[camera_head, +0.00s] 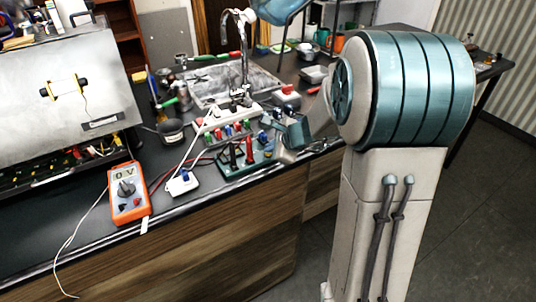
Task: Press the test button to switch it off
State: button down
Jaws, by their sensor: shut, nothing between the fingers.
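A small white box with a blue button (183,181) lies near the counter's front edge, right of the multimeter; I cannot tell whether it is pressed. No label is readable, so I cannot be sure it is the test button. A green board (236,168) with red and black upright parts stands to its right. The orange multimeter (129,191) appears to read 0 V. My gripper (273,146) seems to be the grey-teal end at the board's right side, partly hidden by my arm; it is shut and empty, apart from the white box.
A white power strip (226,118) with coloured parts in front lies behind the board. A sink (205,87) with a tall tap is farther back. A grey machine (62,92) fills the left. A white cable hangs over the front edge. A red-topped box (287,91) stands behind.

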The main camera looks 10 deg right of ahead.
dwell(0.3)
jog(key=shift+r+p, duration=0.3)
jog(key=shift+r, duration=0.15)
notch_tip(320, 180, up, 6)
jog(key=p, duration=0.4)
jog(key=shift+p, duration=0.4)
